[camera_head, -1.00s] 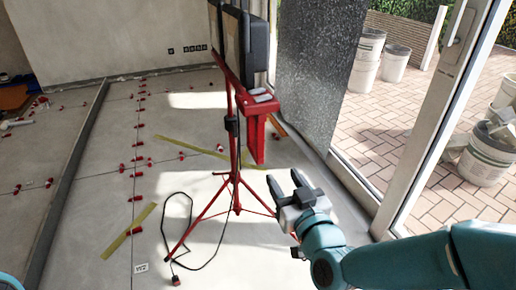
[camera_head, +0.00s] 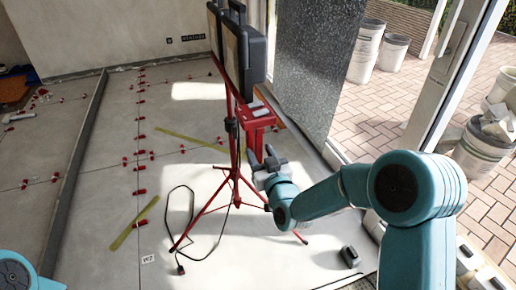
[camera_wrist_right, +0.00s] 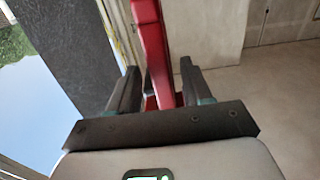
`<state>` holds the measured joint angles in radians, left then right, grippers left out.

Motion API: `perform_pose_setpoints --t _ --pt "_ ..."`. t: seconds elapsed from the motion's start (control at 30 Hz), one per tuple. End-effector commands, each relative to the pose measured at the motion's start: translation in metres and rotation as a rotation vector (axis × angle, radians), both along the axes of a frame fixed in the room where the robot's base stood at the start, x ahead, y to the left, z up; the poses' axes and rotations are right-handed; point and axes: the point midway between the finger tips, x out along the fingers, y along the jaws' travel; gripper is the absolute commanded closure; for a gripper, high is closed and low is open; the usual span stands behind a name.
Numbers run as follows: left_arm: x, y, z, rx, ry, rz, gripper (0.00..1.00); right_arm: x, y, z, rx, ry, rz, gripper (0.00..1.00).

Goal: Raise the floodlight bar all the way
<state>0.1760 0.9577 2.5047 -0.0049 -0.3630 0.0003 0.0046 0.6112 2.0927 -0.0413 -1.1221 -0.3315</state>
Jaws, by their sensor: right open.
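The floodlight stand is a red tripod (camera_head: 237,178) with a slim mast. The floodlight bar (camera_head: 226,82) sits at its top and carries dark floodlights (camera_head: 256,50), seen edge-on. A red block-like part (camera_head: 258,118) shows beside the mast. My right gripper (camera_head: 262,157) is open beside the mast, below the red part. In the right wrist view, a red upright part (camera_wrist_right: 152,45) stands beyond and between my open fingers (camera_wrist_right: 157,85). I cannot tell whether it is the mast or the block-like part, or whether a finger touches it. My left gripper is out of view.
A black cable (camera_head: 186,215) loops on the floor by the tripod's feet. A dark slab (camera_head: 318,70) stands behind, to the right. Red tile clips (camera_head: 140,192) dot the floor. White buckets (camera_head: 391,55) stand outside the door frame.

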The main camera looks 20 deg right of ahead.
Motion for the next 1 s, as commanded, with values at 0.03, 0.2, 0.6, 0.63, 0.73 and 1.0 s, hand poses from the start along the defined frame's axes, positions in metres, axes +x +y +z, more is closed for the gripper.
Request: perform_pose_setpoints --t 0.03,0.2,0.6,0.63,0.73,1.0 --pt "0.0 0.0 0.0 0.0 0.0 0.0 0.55 0.007 0.0 0.0 0.0 -0.001 0.0 0.51" --pt "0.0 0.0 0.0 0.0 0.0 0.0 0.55 0.021 0.001 0.0 0.0 -0.001 0.0 0.51" --pt "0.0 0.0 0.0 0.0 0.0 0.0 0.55 0.022 0.001 0.0 0.0 0.001 0.0 0.87" --pt "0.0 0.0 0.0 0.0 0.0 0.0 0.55 0.022 0.001 0.0 0.0 0.001 0.0 0.97" --pt "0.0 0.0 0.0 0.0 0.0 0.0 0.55 0.022 0.001 0.0 0.0 0.001 0.001 1.0" --pt "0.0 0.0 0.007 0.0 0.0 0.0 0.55 0.022 0.001 0.022 0.0 -0.004 0.001 1.0"
